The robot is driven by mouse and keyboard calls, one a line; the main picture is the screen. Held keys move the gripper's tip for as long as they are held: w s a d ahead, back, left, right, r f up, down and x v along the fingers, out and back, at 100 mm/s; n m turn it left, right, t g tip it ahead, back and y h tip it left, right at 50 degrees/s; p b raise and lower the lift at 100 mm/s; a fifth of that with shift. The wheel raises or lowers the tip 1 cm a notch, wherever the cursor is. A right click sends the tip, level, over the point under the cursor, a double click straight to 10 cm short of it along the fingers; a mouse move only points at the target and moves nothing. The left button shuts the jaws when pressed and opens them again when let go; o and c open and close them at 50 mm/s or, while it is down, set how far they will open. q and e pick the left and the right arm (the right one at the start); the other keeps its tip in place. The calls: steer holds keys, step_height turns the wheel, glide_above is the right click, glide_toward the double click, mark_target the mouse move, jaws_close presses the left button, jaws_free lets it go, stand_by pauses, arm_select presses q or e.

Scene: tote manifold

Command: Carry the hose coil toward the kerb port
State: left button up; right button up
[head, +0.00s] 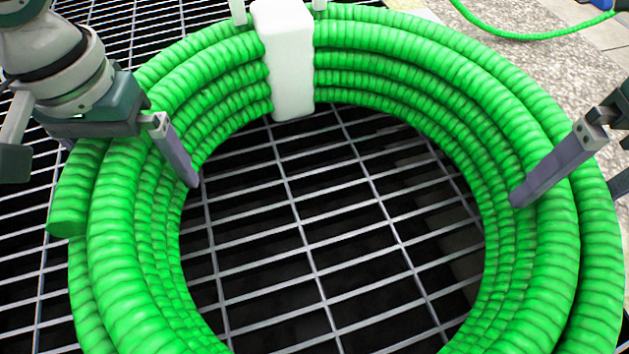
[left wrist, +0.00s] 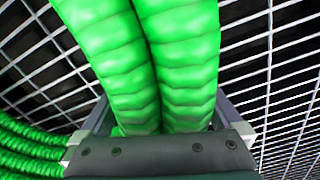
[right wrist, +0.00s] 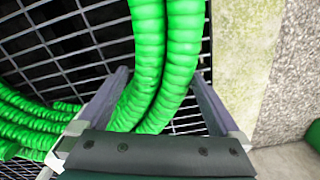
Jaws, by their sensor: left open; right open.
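The hose coil (head: 150,265) is a large bright-green ribbed ring of several turns, lying over the metal grating. A white block-like band (head: 287,60) wraps its far side. My left gripper (head: 130,160) is open over the coil's left side; one finger shows on the inner side, the other is mostly hidden. In the left wrist view (left wrist: 162,115), green turns run between its fingers. My right gripper (head: 566,192) is open with fingers on either side of the coil's right side. The right wrist view (right wrist: 160,85) shows turns between them. I cannot make out the kerb port.
Dark metal grating (head: 320,230) shows inside the ring and at left. Speckled stone paving (head: 500,60) lies at the back right. A thin green hose (head: 530,37) curves across it to a blue piece (head: 603,4) at the top right edge.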

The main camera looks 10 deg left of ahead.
arm_select(q)
steer(key=shift+c, duration=0.2)
arm_select(e)
steer(key=shift+c, duration=0.2)
arm_select(q)
jaws_close()
arm_select(e)
jaws_close()
arm_select(q)
steer(key=shift+r, duration=0.1)
arm_select(e)
steer(key=shift+r, duration=0.1)
